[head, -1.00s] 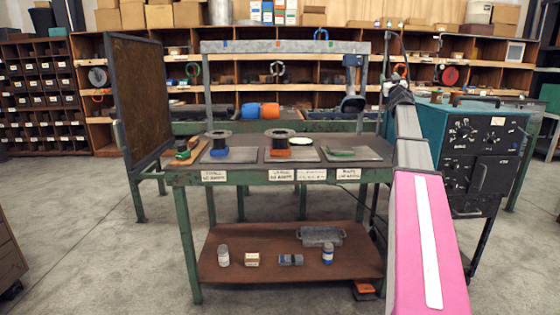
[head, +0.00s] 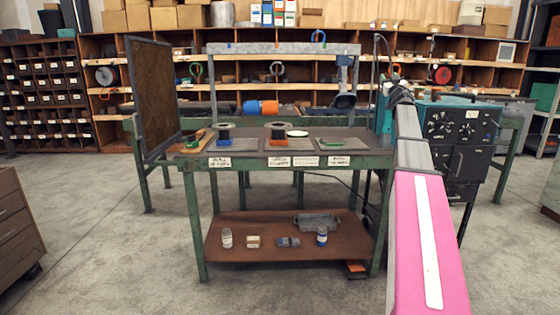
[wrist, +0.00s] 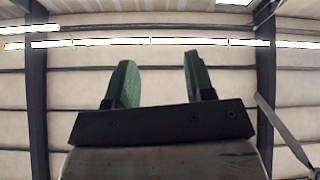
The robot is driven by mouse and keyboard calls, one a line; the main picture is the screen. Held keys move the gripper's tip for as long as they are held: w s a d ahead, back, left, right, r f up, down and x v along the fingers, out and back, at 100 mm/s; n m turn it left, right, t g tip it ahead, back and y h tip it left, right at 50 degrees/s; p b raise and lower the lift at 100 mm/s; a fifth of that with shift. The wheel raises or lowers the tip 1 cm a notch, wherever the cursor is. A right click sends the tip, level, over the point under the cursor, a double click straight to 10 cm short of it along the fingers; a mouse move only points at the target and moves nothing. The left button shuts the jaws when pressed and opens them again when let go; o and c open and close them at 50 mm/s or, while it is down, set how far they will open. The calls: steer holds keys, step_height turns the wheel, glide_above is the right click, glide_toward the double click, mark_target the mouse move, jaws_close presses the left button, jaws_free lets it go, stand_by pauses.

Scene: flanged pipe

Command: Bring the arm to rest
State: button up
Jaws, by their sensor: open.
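My gripper (wrist: 158,82) shows in the wrist view with its two green fingers apart and nothing between them. It points up toward the ceiling beams and strip lights. In the head view my arm, with a pink cover, extends up along the right side of the workbench (head: 372,161); my gripper cannot be made out there.
A teal cabinet with dials (head: 462,130) stands right of my arm. A brown upright panel (head: 153,98) stands at the bench's left. The lower shelf (head: 270,252) holds small containers. Floor in front is clear.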

steer(key=s+a+f+m+g+h, duration=0.2)
steer(key=s+a+f+g, duration=0.2)
steer(key=f, duration=1.1)
steer(key=s+a+f+m+g+h, duration=0.2)
steer(key=s+a+f+g, duration=0.25)
steer(key=f, duration=0.95)
steer(key=s+a+f+m+g+h, duration=0.2)
steer(key=s+a+f+g, duration=0.25)
steer(key=f, duration=1.05)
steer(key=s+a+f+n+g+y, duration=0.1)
steer(key=s+a+f+g, duration=0.2)
steer(key=s, duration=0.7)
steer(key=s+a+f+n+g+y, duration=0.1)
steer(key=s+a+f+g, duration=0.3)
steer(key=s+a+f, duration=0.4)
steer(key=s+a+f+n+g+y, duration=0.1)
steer(key=s+a+f+g, duration=0.3)
steer(key=s+f, duration=0.8)
steer(key=shift+s+a+y, duration=0.75)
steer(key=shift+s+y, duration=0.15)
steer(key=shift+s, duration=0.15)
